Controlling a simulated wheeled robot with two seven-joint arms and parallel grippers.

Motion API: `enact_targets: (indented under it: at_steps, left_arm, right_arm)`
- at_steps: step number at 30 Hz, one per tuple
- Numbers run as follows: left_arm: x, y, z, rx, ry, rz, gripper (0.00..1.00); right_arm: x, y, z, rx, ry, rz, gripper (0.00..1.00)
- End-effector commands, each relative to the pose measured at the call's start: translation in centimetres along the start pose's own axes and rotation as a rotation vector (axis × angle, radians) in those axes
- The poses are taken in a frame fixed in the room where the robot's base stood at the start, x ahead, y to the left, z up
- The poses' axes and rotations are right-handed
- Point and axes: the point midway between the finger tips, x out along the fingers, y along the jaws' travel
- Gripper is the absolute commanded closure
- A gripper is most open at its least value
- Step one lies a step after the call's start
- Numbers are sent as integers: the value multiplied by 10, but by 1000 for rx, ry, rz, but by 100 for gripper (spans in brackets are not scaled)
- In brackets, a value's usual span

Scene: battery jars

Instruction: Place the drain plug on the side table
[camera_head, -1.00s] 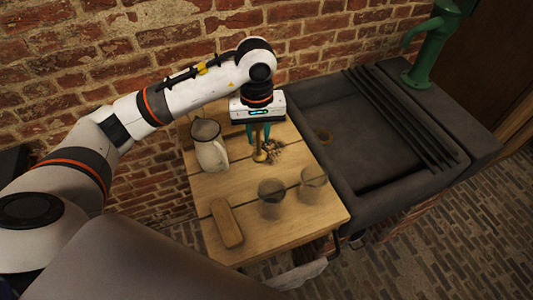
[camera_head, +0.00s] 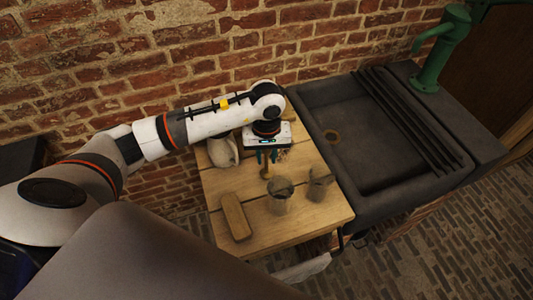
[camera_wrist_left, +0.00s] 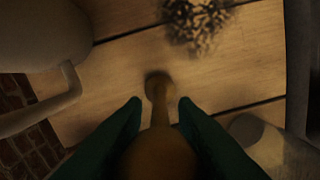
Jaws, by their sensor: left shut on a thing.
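The drain plug (camera_head: 266,173) is a small brass-coloured piece with a round knob and a stem. My left gripper (camera_head: 266,157) has dark green fingers and is shut on it, pointing down over the wooden side table (camera_head: 290,228). The plug also shows between the fingertips in the left wrist view (camera_wrist_left: 160,152). I cannot tell whether its lower end touches the boards. My right gripper is not in view.
A pale jug (camera_head: 222,152) stands left of the plug and a bristly tan thing (camera_head: 284,155) lies behind it. Two greyish jars (camera_head: 280,198) (camera_head: 319,186) and a wooden block (camera_head: 236,216) are nearer the front. The dark stone sink (camera_head: 395,140) adjoins the table's right.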

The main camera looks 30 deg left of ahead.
Motion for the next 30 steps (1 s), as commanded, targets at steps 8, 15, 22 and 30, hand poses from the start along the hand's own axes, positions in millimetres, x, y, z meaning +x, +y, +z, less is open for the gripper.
enact_targets:
  at_steps: [8, 15, 22, 30]
  left_arm:
    - [0, 0, 0, 0, 0, 0, 52]
    - [-4, 0, 0, 0, 0, 0, 52]
    - [-37, -1, 2, 1, -8, -4, 52]
    - [-94, -1, 2, 0, -5, -4, 52]
  right_arm:
    - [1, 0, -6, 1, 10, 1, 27]
    - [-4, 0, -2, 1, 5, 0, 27]
    - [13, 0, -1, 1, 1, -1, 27]
    - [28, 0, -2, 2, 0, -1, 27]
